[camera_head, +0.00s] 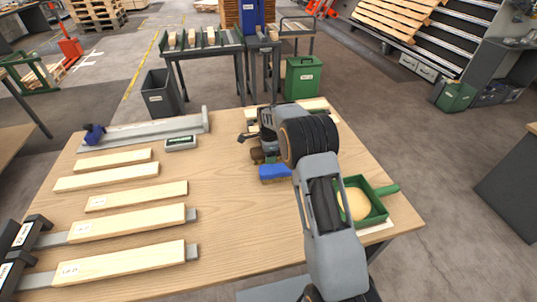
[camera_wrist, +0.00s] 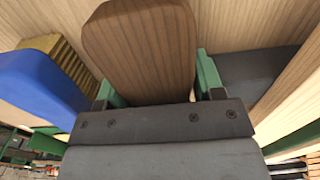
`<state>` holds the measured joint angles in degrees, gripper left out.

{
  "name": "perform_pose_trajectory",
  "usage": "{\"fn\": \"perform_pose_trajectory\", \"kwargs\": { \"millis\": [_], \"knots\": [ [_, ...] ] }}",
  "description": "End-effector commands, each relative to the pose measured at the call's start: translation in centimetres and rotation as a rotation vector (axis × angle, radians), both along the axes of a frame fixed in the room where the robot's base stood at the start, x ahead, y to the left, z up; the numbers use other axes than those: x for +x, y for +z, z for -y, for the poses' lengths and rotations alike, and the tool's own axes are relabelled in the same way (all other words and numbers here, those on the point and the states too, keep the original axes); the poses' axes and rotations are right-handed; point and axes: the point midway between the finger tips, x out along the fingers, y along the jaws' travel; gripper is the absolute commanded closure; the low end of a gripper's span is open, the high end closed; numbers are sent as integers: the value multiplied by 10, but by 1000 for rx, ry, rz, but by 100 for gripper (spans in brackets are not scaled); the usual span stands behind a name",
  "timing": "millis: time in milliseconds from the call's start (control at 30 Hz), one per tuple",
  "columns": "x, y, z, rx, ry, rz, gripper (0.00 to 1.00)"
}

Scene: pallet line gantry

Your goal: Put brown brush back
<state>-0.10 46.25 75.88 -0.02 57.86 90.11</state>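The brown brush (camera_wrist: 140,45) shows its wooden back close up in the wrist view. My gripper (camera_wrist: 158,85) has a green finger on either side of it and appears shut on it. Its bristles are hidden. In the head view a small brown part of the brush (camera_head: 258,155) shows beneath my gripper, at the far side of the workbench (camera_head: 225,225). I cannot tell whether it touches the bench. A blue brush (camera_head: 275,173) with tan bristles lies beside it, and also shows at left in the wrist view (camera_wrist: 38,80).
A green tray (camera_head: 377,210) of sawdust with a handle is at the bench's right. Several pale boards (camera_head: 125,221) lie on the left. A small display device (camera_head: 181,143) and grey rail (camera_head: 150,130) lie at the back left. The bench centre is clear.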

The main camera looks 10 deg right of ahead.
Motion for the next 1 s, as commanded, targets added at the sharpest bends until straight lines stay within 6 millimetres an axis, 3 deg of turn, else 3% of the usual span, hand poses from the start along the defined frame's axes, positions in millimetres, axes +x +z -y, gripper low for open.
{"fn": "perform_pose_trajectory", "kwargs": {
  "millis": [367,800,1000],
  "knots": [
    [0,9,0,0,0,2,36],
    [0,88,0,0,0,3,36],
    [0,113,0,0,0,2,36]
  ]
}}
